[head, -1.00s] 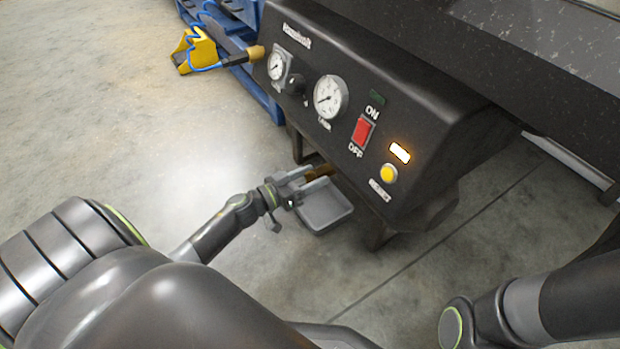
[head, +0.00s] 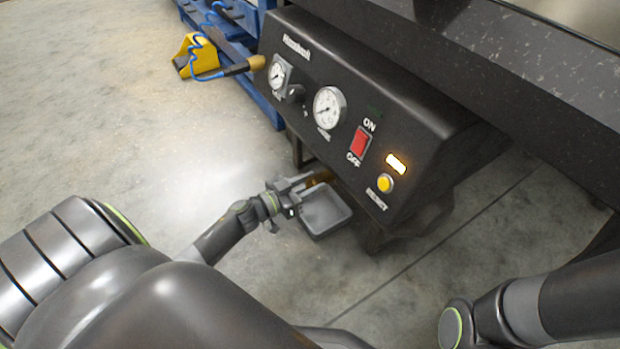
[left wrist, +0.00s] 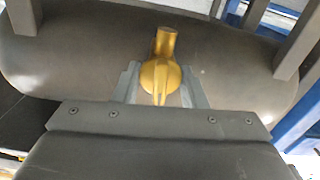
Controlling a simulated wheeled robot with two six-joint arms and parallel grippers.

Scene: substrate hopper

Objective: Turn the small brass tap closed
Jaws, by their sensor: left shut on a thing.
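The small brass tap (left wrist: 160,72) sticks out from the underside of a dark rounded tank (left wrist: 85,55) in the left wrist view. Its flat handle points down the picture, between my fingers. In the head view the brass tap (head: 319,178) is mostly hidden, low under the black machine. My left gripper (head: 304,184) reaches it from the left and is shut on the tap's handle; it also shows in the left wrist view (left wrist: 160,92). My right gripper is out of view; only part of my right arm shows.
A grey drip tray (head: 326,212) sits just below and right of the left gripper. Above is the black control panel (head: 330,150) with gauges, a red switch (head: 360,141) and a yellow button (head: 385,183).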

